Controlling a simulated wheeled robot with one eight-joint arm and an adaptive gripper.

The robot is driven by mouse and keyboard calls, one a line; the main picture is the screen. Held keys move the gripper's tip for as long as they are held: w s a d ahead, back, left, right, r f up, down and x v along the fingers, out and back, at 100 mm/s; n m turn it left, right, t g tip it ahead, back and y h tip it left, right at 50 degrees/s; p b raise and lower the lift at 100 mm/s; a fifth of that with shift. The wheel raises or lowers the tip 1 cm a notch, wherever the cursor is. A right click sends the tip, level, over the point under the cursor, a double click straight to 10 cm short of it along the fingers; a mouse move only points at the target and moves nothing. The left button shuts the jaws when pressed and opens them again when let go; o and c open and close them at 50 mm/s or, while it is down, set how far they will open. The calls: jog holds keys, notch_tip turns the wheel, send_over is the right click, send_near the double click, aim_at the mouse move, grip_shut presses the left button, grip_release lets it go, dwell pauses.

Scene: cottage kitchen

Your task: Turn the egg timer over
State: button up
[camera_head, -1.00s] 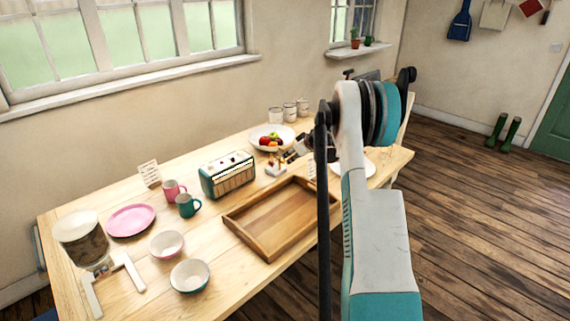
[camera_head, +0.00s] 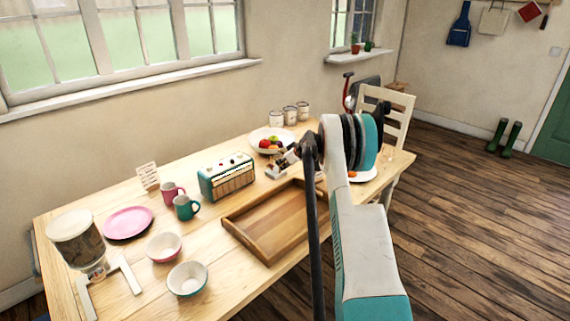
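My gripper (camera_head: 283,162) is at the back of the wooden table, to the right of the teal radio and in front of the fruit bowl. Much of it is hidden behind my own arm, and its fingers are too small to tell open from shut. A small pale object (camera_head: 275,173) sits right at the gripper's tip. It may be the egg timer, but it is too small to be sure, and I cannot tell whether the gripper touches it.
A wooden tray (camera_head: 232,221) lies nearest my arm. A teal radio (camera_head: 227,178), fruit bowl (camera_head: 257,140), pink mug (camera_head: 171,195), green mug (camera_head: 185,208) and pink plate (camera_head: 128,222) stand around. White chair (camera_head: 399,106) is behind the table's right end.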

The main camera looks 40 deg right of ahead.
grip_shut()
jog(key=shift+d+m+y, duration=0.2)
jog(key=shift+m+y, duration=0.1)
jog(key=shift+y, duration=0.4)
jog(key=shift+d+m+y+p, duration=0.2)
jog(key=shift+m+y, duration=0.25)
jog(key=shift+y, duration=0.4)
jog(key=shift+d+m+y+p, duration=0.15)
jog(key=shift+m+y, duration=0.3)
jog(key=shift+y, duration=0.4)
jog(key=o, duration=0.6)
grip_release()
jog(key=shift+f, duration=0.1)
